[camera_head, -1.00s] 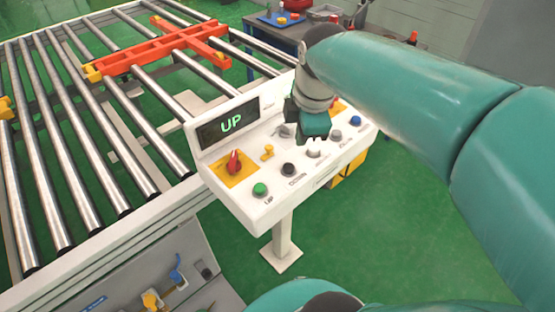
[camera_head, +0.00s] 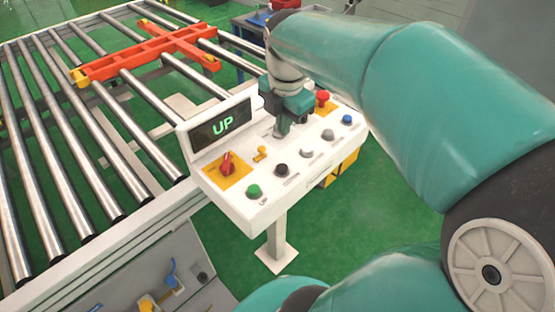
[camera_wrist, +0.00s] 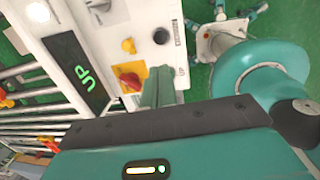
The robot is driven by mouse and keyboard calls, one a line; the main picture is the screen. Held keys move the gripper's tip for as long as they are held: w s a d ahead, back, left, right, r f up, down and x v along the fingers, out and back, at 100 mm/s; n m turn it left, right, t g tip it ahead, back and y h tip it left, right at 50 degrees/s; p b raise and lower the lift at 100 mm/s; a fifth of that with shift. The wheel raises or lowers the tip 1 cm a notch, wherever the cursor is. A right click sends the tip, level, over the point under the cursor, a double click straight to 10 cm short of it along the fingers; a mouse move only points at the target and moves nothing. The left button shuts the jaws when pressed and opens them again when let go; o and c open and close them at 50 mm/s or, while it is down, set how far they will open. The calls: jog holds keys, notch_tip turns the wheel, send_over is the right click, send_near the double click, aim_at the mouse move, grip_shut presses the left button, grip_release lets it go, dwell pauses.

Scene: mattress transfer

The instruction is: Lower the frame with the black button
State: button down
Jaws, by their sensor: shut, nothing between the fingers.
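The black button (camera_head: 281,170) sits on the white control panel (camera_head: 236,198), between the green button (camera_head: 254,191) and a grey-white button (camera_head: 306,152). It also shows in the wrist view (camera_wrist: 161,36), clear of the fingers. My gripper (camera_head: 281,132) is shut and empty, pointing down over the panel's back part, behind the black button in the head view. In the wrist view its fingers (camera_wrist: 159,78) end a little short of the button. The display (camera_head: 222,124) reads "UP" in green. The orange-red frame (camera_head: 146,56) lies across the rollers; its height is hard to tell.
The panel also carries a red knob on a yellow plate (camera_head: 228,164), a yellow switch (camera_head: 260,153), a blue button (camera_head: 347,118) and a red mushroom button (camera_head: 322,97). The roller conveyor (camera_head: 75,150) stands at left. Green floor (camera_head: 345,225) is open in front.

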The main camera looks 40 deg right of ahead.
send_near(282, 168)
jog(key=f, duration=0.6)
jog(key=shift+w+d+f, duration=0.3)
jog(key=shift+f, duration=0.1)
